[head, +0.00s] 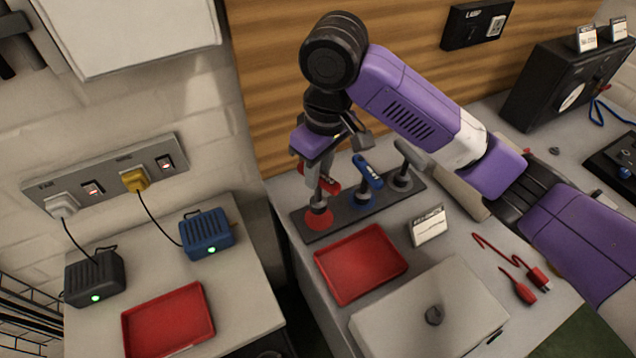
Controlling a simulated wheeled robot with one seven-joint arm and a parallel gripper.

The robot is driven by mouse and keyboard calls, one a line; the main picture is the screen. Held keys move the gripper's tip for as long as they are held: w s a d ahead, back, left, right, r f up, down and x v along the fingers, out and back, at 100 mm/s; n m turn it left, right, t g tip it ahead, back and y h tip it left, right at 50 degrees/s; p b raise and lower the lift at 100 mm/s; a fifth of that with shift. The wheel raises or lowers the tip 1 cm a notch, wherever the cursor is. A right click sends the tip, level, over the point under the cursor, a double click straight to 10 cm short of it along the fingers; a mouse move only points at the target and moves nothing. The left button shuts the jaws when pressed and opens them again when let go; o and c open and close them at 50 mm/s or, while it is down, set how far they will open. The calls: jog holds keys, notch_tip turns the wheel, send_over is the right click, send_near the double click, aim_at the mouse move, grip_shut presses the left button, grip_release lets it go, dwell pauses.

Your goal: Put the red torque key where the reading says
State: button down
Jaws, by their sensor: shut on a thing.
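The red torque key (334,187) is upright at the left end of a dark rack (341,222), above a red round spot (319,221). My gripper (318,180) is over that end of the rack, pointing down and shut on the red key. The gripper and wrist hide part of the key; I cannot tell whether its foot still touches the rack. A blue key (368,172) and a grey key (410,158) stand beside it on the rack.
A red tray (376,293) lies in front of the rack, beside a small label card (428,226). A grey box lid with a knob (434,315) and red cables (514,268) are nearer. Another red tray (168,320) and two adapters lie on the left bench, across a gap.

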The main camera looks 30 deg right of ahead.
aim_at(318, 200)
jog(key=shift+f, duration=1.9)
jog(key=shift+f, duration=0.1)
jog(key=c, duration=1.3)
grip_release()
jog(key=shift+o, duration=0.2)
jog(key=r, duration=0.4)
jog(key=s+r, duration=0.1)
jog(key=r, duration=0.7)
jog(key=shift+s+d, duration=0.15)
jog(key=shift+d, duration=0.1)
